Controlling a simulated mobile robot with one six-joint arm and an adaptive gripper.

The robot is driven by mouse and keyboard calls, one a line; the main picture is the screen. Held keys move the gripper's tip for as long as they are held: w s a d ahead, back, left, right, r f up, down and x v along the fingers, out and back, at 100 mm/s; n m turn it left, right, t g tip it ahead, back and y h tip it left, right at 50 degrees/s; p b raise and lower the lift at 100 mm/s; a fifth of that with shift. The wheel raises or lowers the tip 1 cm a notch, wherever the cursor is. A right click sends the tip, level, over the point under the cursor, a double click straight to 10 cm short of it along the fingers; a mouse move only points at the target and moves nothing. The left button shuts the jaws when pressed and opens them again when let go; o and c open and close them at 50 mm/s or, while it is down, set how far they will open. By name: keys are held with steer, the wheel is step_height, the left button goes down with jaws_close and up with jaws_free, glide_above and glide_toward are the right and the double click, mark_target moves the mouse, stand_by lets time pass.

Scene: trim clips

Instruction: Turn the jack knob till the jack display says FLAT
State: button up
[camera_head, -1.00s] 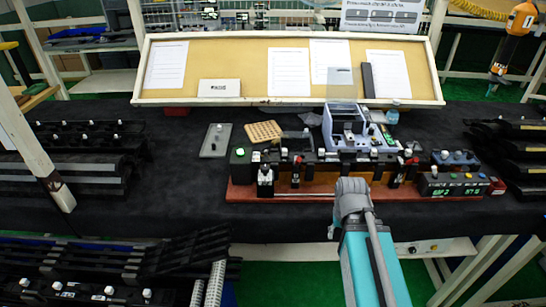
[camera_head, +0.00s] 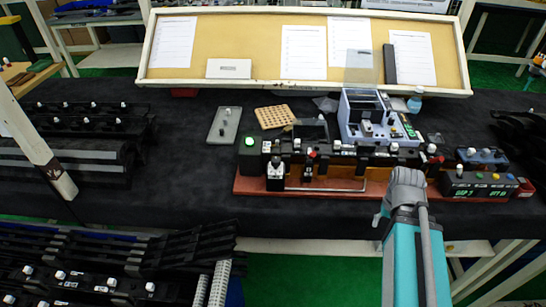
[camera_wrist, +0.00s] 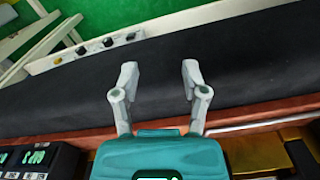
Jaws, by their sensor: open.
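My gripper (camera_wrist: 159,78) is open and empty in the wrist view, its two fingers apart over the dark cloth near the table edge. A black display box (camera_head: 480,187) with green lettering, seemingly starting "GAP", and coloured buttons sits at the right end of the brown base. Part of a green display (camera_wrist: 37,157) shows at the lower left of the wrist view. A pale panel with several small knobs (camera_wrist: 82,50) runs along the table edge there. I cannot tell which knob is the jack knob, and I read no FLAT.
The brown base (camera_head: 250,186) carries a row of black clip fixtures and a metal bar. A blue-grey machine (camera_head: 372,120) stands behind it. A grey plate (camera_head: 225,125) and a perforated tan block (camera_head: 275,116) lie to the left. Black racks flank the table.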

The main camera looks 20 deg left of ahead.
steer(key=shift+o, duration=1)
steer(key=w+a+r+m+p, duration=0.1)
steer(key=w+r+p, duration=0.1)
steer(key=r+p, duration=1)
steer(key=w+a+r+m+p, duration=0.1)
steer(key=w+a+r+p, duration=0.1)
steer(key=r+p, duration=1)
steer(key=w+a+r+m+p, duration=0.1)
steer(key=a+m, duration=0.9)
steer(key=a, duration=2.2)
steer(key=shift+w+r+m, duration=0.2)
steer(key=shift+w+m, duration=0.2)
steer(key=shift+a+f, duration=0.1)
steer(key=shift+f, duration=0.1)
